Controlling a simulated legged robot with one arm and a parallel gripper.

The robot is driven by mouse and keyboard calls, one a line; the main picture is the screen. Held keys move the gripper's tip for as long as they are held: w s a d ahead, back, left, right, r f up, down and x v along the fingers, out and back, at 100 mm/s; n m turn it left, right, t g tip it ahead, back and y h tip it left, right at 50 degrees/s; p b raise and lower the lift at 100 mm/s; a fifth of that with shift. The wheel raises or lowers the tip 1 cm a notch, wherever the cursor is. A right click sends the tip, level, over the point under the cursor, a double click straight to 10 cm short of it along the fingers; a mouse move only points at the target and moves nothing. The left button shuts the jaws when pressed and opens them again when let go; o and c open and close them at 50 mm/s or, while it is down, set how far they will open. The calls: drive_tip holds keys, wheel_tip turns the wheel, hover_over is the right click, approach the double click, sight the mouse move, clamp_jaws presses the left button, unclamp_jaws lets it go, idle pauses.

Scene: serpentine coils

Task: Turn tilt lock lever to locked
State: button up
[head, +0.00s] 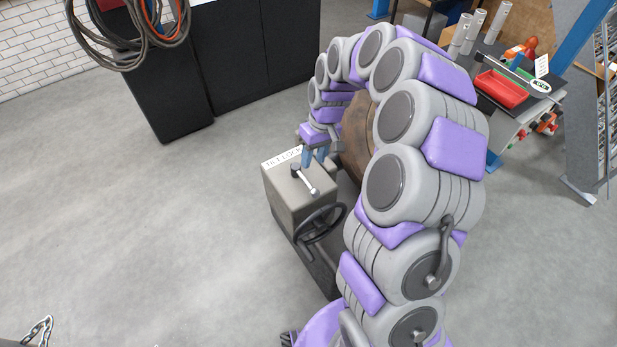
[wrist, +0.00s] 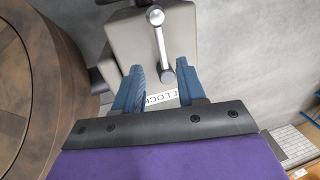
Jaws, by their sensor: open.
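The tilt lock lever (head: 306,182) is a short pale metal bar with a dark pivot on top of a grey box (head: 290,205) labelled "TILT LOCK". My gripper (head: 314,156) is open at the box's far edge, beside the label. The label is partly hidden behind the fingers.
A black handwheel (head: 320,223) sits on the box's near side. A large round wooden piece (head: 356,135) stands close to the right of the box and fills the left of the wrist view (wrist: 45,85). Black cabinets (head: 235,55) stand behind.

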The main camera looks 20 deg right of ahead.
sight(307, 181)
drive_tip(key=f, duration=0.2)
drive_tip(key=a+f, duration=0.1)
drive_tip(key=f, duration=0.2)
drive_tip(key=f+b, duration=0.1)
drive_tip(key=f, duration=0.2)
drive_tip(key=shift+s+a+f, duration=0.1)
drive_tip(key=shift+s+a, duration=0.2)
drive_tip(key=shift+c, duration=0.4)
clamp_jaws()
